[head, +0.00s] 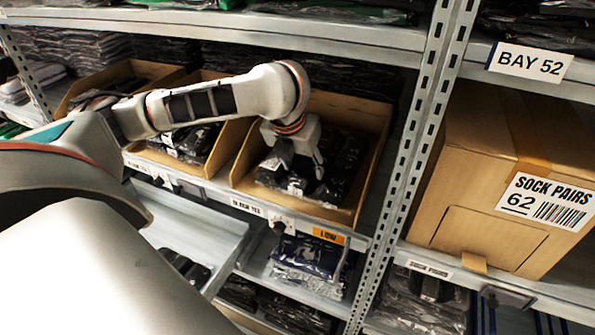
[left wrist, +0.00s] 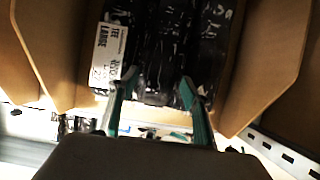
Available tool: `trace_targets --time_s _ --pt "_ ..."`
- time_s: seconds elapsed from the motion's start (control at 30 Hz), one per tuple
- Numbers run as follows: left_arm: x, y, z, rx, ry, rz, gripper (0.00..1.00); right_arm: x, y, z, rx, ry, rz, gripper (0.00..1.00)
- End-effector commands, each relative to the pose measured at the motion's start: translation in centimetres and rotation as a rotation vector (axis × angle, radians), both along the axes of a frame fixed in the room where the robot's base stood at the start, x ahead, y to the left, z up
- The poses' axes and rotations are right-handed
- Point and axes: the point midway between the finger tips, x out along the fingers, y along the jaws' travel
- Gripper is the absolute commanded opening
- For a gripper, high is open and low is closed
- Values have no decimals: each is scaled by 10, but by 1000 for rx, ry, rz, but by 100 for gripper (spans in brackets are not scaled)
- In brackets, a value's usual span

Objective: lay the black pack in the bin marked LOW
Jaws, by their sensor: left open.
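Several black plastic-wrapped packs (head: 342,170) lie in a cardboard bin (head: 376,150) on the middle shelf. An orange tag (head: 328,236) is on the shelf edge below this bin; its print is too small to read surely. My left gripper (head: 303,166) reaches down into the bin, open, with its fingers over the packs. In the left wrist view my left gripper (left wrist: 158,82) has its fingers apart, with a black pack (left wrist: 157,50) between and beyond them. A white label reading TEE LARGE (left wrist: 109,45) is on a pack at the left. I cannot tell whether the fingers touch a pack.
Another cardboard bin with dark packs (head: 190,140) stands to the left. A perforated upright (head: 420,110) stands close on the right, with a SOCK PAIRS carton (head: 470,165) beyond it. The shelf above (head: 330,30) is close over my arm. Bagged garments (head: 305,262) lie on the shelf below.

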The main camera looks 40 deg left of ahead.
Motion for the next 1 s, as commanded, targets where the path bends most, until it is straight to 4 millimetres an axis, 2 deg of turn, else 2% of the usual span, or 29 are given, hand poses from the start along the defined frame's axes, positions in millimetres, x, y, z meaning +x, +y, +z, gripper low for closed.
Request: trace_targets --time_s 0.1,0.3,1.0 --pt "-17 -4 0 1 0 -1 48 -1 -2 -1 -2 4 -3 40" --pt "-30 -7 0 1 -1 -1 48 -1 -3 -1 -3 5 -6 40" --pt "-31 -8 0 0 0 0 48 -1 -3 -1 -2 6 -7 40"
